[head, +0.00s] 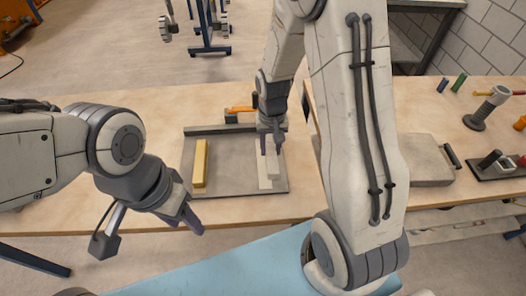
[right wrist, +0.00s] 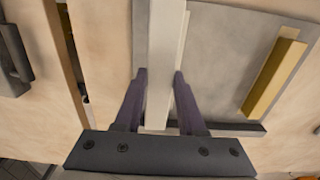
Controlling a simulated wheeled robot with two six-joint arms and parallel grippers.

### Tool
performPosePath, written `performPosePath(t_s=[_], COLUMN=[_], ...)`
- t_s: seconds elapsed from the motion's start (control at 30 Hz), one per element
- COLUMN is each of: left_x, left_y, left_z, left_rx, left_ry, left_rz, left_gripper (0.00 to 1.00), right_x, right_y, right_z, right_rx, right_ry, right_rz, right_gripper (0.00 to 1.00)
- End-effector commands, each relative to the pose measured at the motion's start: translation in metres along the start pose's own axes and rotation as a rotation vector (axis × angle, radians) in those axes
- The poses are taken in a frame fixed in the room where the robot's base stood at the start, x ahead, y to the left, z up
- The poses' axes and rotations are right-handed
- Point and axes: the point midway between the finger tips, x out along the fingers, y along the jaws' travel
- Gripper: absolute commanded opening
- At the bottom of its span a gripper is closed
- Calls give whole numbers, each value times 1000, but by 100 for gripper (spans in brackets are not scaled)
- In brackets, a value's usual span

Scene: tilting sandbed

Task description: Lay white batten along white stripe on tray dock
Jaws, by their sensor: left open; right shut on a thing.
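My right gripper (head: 270,146) is shut on the white batten (head: 273,165), over the right part of the grey tray dock (head: 232,180). In the right wrist view the batten (right wrist: 164,62) stands between the two dark fingers (right wrist: 160,100). The white stripe (head: 263,176) shows just left of the batten in the head view. The batten runs nearly parallel to it and partly covers it. I cannot tell whether the batten touches the tray. My left gripper (head: 186,212) is open and empty, in front of the table's near edge.
A yellow batten (head: 200,163) lies at the tray's left side; it also shows in the right wrist view (right wrist: 272,80). An orange-handled tool (head: 240,109) lies behind the tray. A grey slab (head: 425,160) and several tools are on the right table. Bare tabletop lies left of the tray.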

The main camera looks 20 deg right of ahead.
Motion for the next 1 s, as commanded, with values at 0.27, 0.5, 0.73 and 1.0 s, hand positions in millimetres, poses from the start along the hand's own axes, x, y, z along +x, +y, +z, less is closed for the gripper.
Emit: performPosePath(t_s=[0.27,0.5,0.73,1.0], left_x=[-6,-12,-12,-9], left_y=[0,1,1,1], left_z=[0,-1,-1,0], left_rx=[0,0,0,0], left_ry=[0,0,0,0], left_rz=[0,0,0,0], left_gripper=[50,50,50,50], right_x=[20,51,60,64], right_y=[-20,-20,-20,-20], right_z=[-25,-25,-26,-26], right_rx=[-2,-1,0,0], right_ry=[0,-5,1,1], right_rz=[0,1,0,0], right_gripper=[0,0,0,43])
